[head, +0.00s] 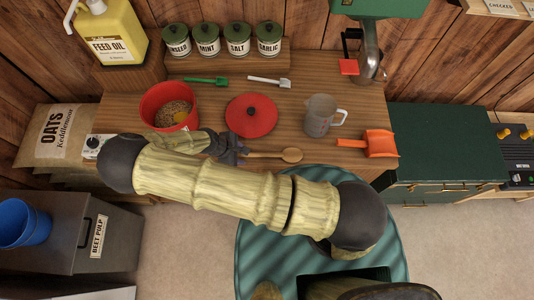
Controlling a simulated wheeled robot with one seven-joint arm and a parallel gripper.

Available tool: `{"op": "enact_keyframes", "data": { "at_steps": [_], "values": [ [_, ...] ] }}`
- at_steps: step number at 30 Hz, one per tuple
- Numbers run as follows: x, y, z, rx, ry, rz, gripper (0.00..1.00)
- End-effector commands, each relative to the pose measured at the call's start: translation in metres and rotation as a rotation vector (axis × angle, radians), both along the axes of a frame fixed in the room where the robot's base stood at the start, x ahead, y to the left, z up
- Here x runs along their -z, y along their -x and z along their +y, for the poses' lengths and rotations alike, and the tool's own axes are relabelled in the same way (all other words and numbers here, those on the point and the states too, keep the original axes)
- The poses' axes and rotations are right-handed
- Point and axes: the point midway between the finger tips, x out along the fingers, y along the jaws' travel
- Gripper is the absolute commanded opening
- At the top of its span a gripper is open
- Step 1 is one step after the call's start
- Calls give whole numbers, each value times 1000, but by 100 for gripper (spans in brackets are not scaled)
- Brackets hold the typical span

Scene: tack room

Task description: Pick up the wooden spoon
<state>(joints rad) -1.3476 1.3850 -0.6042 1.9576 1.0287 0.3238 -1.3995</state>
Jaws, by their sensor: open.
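The wooden spoon (291,155) lies near the front edge of the wooden bench, with its round bowl to the right and its handle running left. The handle's left end is at my gripper (236,149), whose dark jaws are open. My arm crosses in front of the bench and partly hides the area around the jaws. I cannot tell whether the jaws touch the handle or sit just above it.
A red bucket of grain (170,107) stands left of my gripper. A red lid (251,115) lies just behind it. A clear measuring jug (320,116) and an orange scoop (379,143) are to the right. Small green (206,80) and white (269,81) scoops lie farther back.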

Motion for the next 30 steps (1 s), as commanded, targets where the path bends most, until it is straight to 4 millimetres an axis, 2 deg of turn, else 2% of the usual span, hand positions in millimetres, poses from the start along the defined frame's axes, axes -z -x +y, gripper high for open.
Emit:
{"op": "enact_keyframes", "data": {
  "at_steps": [3, 9, 22, 26, 30],
  "values": [
    [0, 0, 0, 0, 0, 0, 40],
    [0, 0, 0, 0, 0, 0, 0],
    [-5, 0, 1, 0, -1, -1, 0],
    [-16, -1, 1, 1, -3, -2, 0],
    [-35, 0, 2, -1, -4, -2, 0]
  ]
}}
